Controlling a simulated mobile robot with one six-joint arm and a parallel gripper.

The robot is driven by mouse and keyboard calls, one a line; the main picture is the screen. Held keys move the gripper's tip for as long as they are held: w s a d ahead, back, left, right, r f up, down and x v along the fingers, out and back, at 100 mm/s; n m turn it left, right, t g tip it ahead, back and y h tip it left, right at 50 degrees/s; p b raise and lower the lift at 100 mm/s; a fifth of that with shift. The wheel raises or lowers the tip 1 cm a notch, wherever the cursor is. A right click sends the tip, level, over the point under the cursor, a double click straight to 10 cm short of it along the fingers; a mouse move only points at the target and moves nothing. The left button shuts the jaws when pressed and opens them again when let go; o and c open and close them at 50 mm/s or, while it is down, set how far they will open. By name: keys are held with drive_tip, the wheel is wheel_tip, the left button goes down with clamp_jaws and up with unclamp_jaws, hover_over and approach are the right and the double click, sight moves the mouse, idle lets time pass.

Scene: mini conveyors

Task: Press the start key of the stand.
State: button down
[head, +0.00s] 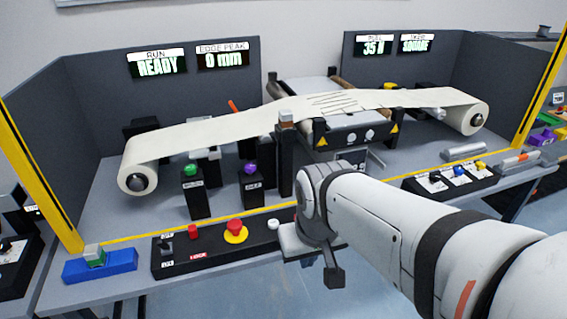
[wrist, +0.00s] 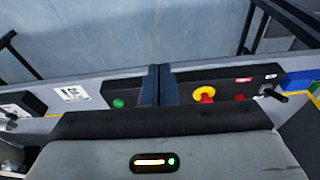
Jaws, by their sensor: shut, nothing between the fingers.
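The stand's black control panel (head: 215,246) runs along its front edge. It carries a red button (head: 193,231), a red mushroom knob on a yellow base (head: 236,230) and a white button (head: 273,224). The wrist view also shows a green button (wrist: 118,103) on this panel; in the head view my arm hides that part. No start label is legible beside the green button. My gripper (wrist: 160,70) is shut and empty, over the panel between the green button and the mushroom knob. Its fingers hide the panel there, and contact cannot be told.
A web of pale material (head: 230,121) crosses the stand between two rolls. Green (head: 191,170) and purple (head: 250,168) knobs stand on posts behind the panel. A blue block (head: 100,265) lies left of the panel. The display (head: 158,66) reads READY.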

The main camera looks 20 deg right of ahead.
drive_tip(key=shift+a, duration=0.15)
drive_tip(key=w+d+r+n+t+h+p, duration=0.1)
drive_tip(key=w+d+n+t+p, duration=0.15)
drive_tip(key=w+d+p, duration=0.4)
drive_tip(key=w+d+r+n+t+h+p, duration=0.1)
drive_tip(key=w+d+n+h+p, duration=0.15)
drive_tip(key=w+d, duration=0.7)
drive_tip(key=w+f+n+t+y+p, duration=0.2)
drive_tip(key=w+f+n+y+p, duration=0.3)
drive_tip(key=w, duration=0.4)
drive_tip(key=shift+f+n+t+y+p, duration=0.4)
drive_tip(key=shift+n+p, duration=0.3)
drive_tip(key=shift+n, duration=0.3)
drive_tip(key=shift+w+f, duration=0.1)
wheel_tip(320, 180, down, 9)
drive_tip(key=b, duration=0.8)
drive_tip(key=shift+r, duration=0.2)
drive_tip(key=shift+f, duration=0.1)
